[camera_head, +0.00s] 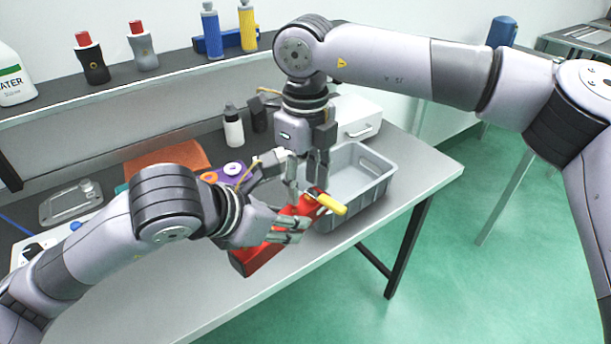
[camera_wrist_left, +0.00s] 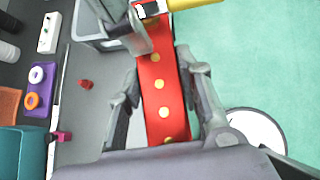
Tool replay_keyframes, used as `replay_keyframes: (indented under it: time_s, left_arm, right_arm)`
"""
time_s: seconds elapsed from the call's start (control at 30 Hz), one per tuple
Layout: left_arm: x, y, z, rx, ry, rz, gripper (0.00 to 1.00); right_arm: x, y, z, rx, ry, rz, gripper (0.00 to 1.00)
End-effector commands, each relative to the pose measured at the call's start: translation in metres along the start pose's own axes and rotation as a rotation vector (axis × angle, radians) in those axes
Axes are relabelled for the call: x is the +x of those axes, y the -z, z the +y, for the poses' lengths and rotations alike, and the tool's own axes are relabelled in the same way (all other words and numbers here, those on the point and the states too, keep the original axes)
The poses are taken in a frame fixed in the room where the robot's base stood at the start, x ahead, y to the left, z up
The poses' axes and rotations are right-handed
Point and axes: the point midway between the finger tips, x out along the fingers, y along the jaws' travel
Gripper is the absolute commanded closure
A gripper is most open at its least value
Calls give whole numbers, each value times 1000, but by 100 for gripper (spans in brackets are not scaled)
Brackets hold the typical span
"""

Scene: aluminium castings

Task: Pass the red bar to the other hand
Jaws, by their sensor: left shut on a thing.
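The red bar (camera_head: 258,257) is held above the front part of the table. My left gripper (camera_head: 290,208) is shut on it, one finger on each side. In the left wrist view the red bar (camera_wrist_left: 160,95) runs lengthwise between the fingers and shows a row of yellow dots. A yellow cylinder (camera_head: 331,204) sits crosswise at the bar's far end. My right gripper (camera_head: 318,172) points down from above, close to that end. It also shows at the top of the left wrist view (camera_wrist_left: 132,28). Whether it touches the bar, and how far its fingers are apart, is unclear.
A grey bin (camera_head: 372,181) stands just behind and right of the bar's far end. A white box (camera_head: 357,118), a small white bottle (camera_head: 233,127) and an orange tray (camera_head: 160,157) are further back. The table's front edge is clear.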

Motion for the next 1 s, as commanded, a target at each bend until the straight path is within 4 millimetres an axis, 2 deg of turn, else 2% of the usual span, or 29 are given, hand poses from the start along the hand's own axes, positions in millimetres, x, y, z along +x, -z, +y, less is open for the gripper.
replay_keyframes:
  time_s: [0.07,0.6,0.87,0.9,1.0]
  left_arm:
    - [0,-1,0,0,0,-2,100]
    - [0,-1,0,0,-1,-2,100]
    - [0,-1,0,-1,-1,-2,100]
    - [0,-1,0,-1,-1,-2,66]
    - [0,-1,0,-1,0,-2,60]
  right_arm:
    - [0,0,0,0,0,0,63]
    - [-1,0,1,-2,-2,-1,99]
    - [-1,0,2,-4,-4,-1,100]
    - [-2,-1,3,-4,-5,-2,100]
    - [-2,0,2,-4,-4,-2,100]
